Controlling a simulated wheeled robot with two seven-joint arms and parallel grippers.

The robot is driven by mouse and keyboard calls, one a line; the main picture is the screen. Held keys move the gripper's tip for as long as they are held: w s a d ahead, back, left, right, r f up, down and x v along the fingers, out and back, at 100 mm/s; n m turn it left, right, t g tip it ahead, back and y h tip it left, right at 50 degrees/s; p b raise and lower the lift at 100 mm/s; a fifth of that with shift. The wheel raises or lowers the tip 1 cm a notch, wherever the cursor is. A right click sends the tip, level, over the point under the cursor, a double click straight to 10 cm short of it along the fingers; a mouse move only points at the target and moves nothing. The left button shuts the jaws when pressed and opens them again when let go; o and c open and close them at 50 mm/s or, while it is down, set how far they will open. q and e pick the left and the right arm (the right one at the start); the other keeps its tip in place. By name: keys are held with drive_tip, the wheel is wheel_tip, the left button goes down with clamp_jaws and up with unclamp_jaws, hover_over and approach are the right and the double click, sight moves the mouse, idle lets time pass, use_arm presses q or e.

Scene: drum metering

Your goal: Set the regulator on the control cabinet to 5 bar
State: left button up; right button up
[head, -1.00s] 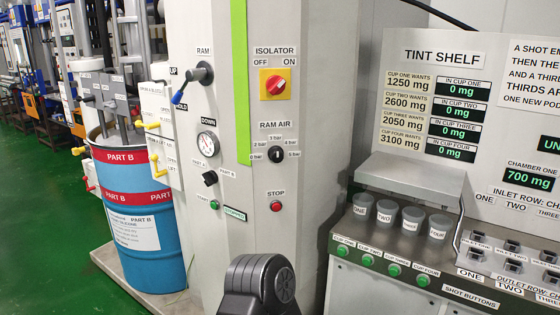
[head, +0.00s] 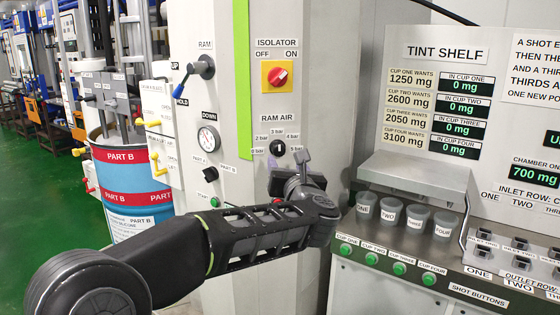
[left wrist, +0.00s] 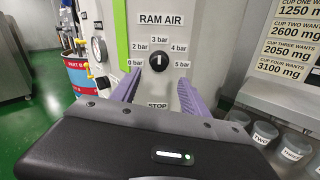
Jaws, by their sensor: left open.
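The RAM AIR regulator is a small round black knob (head: 277,147) on the pale cabinet (head: 223,95), ringed by bar labels; the left wrist view shows it too (left wrist: 158,62). Its white mark is upright, toward the 3 bar label (left wrist: 160,40). The 5 bar label (left wrist: 184,65) is at the knob's lower right. My left gripper (head: 302,160) is in front of the cabinet, just right of and below the knob in the head view. In the left wrist view its purple fingers (left wrist: 160,78) are spread apart, with the knob between and beyond them, apparently untouched. My right gripper is not in view.
Above is a red isolator switch (head: 278,75) on a yellow plate. A lever (head: 203,68), a pressure gauge (head: 208,138) and a black selector (head: 210,174) are on the left. The red stop button (head: 278,200) is partly hidden by my gripper. The tint shelf (head: 420,165) stands at right.

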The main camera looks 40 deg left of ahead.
sight(279, 152)
use_arm(q)
drive_tip(key=shift+s+a+r, duration=0.1)
drive_tip(key=shift+r, duration=0.05)
drive_tip(key=shift+p+x, duration=1.05)
drive_tip(key=shift+x, duration=2.85)
clamp_jaws()
